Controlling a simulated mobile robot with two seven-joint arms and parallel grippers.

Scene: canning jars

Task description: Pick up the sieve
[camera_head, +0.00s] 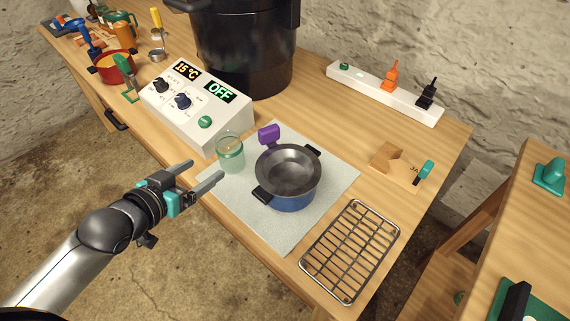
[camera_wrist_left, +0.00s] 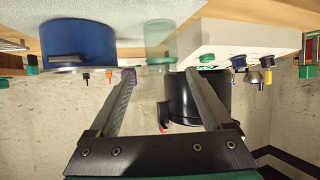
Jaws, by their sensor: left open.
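What looks like the sieve is a grey metal bowl (camera_head: 288,170) with a purple handle (camera_head: 268,134), seated in the blue pot (camera_head: 292,203) on a pale cloth (camera_head: 240,202). I cannot make out its mesh. In the left wrist view the picture is upside down; the blue pot (camera_wrist_left: 82,45) is at upper left and a bit of the purple handle (camera_wrist_left: 129,75) shows by one finger. My left gripper (camera_head: 206,171) is open and empty, left of the glass jar (camera_head: 230,155) and apart from the sieve. It also shows in the left wrist view (camera_wrist_left: 160,72). My right gripper is not in view.
The glass jar stands between my left gripper and the pot. A white control box (camera_head: 196,110) and a big black pot (camera_head: 245,50) are behind. A wire rack (camera_head: 350,250) lies in front right; a wooden board (camera_head: 398,165) lies right. A power strip (camera_head: 350,78) runs along the back.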

